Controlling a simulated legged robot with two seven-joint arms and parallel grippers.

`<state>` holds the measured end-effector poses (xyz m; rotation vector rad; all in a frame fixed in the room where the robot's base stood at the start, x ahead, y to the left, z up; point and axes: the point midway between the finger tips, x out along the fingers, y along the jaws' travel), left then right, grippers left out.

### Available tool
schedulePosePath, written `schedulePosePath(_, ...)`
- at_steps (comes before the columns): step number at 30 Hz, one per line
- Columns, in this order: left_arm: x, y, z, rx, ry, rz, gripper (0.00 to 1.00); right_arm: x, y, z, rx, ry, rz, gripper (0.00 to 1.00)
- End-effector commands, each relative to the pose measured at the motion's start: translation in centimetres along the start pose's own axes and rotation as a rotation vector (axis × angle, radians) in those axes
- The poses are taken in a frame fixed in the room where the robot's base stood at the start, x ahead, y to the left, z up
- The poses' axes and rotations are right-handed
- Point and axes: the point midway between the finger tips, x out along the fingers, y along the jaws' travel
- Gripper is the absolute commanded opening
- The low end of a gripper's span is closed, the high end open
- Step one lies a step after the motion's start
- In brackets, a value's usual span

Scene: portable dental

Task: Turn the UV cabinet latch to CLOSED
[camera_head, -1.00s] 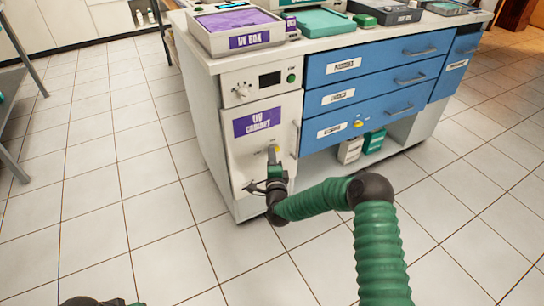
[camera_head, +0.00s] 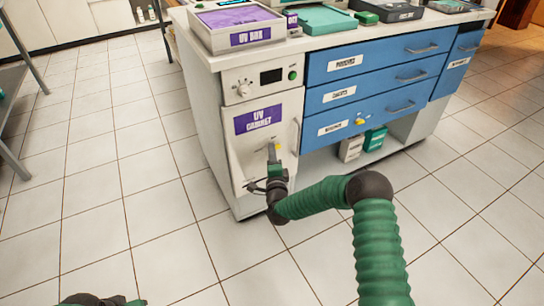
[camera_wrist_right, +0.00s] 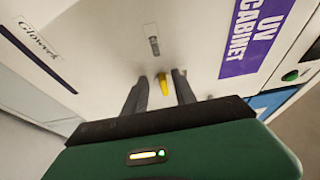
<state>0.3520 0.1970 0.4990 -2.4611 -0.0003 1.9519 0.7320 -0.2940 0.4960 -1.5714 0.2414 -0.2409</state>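The UV cabinet (camera_head: 240,150) is a white door with a purple label, under the left end of the counter. Its latch shows as a small yellow piece (camera_wrist_right: 178,84) on the door in the right wrist view. My right gripper (camera_wrist_right: 158,88) is at the door with its two dark fingers apart. The yellow piece lies between the fingers, nearer the right one; I cannot tell whether they touch. In the head view my right gripper (camera_head: 272,152) partly hides the latch area. My left gripper (camera_head: 95,299) is cut off at the bottom edge, its fingers unclear.
A small grey fitting (camera_wrist_right: 153,45) is on the door near the latch. The door's vertical handle (camera_head: 296,136) is to its right. Blue drawers (camera_head: 375,72) are further right. A control panel (camera_head: 262,82) is above the door. The tiled floor in front is clear.

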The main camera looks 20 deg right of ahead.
Motion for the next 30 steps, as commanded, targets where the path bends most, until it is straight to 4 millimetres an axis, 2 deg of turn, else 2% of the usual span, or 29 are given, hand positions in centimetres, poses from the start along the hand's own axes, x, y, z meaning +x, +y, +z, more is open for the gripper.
schedulePosePath(5, -1.1, 0.0, -0.2, 0.000, 0.000, 0.000, 0.36, -1.4, -0.4, 0.0, -0.001, -0.001, 0.001, 0.33)
schedulePosePath(8, -2.4, 0.0, -0.6, 0.000, 0.000, 0.000, 0.36, -3.7, -0.6, 0.0, -0.001, -0.002, 0.003, 0.33)
schedulePosePath(15, -5.4, 0.0, -1.3, 0.000, 0.000, 0.000, 0.36, -10.9, -0.4, 0.1, 0.000, -0.004, 0.008, 0.33)
schedulePosePath(21, -6.7, 0.0, -1.6, 0.000, 0.000, 0.000, 0.36, -15.4, -0.1, 0.1, 0.000, -0.003, 0.005, 0.33)
schedulePosePath(25, -6.9, 0.0, -1.6, 0.000, 0.000, 0.000, 0.36, -16.7, 0.1, 0.1, -0.001, -0.002, 0.003, 0.33)
schedulePosePath(30, -6.8, 0.0, -1.6, 0.000, 0.000, 0.000, 0.36, -16.9, 0.2, 0.0, 0.000, -0.001, 0.001, 0.33)
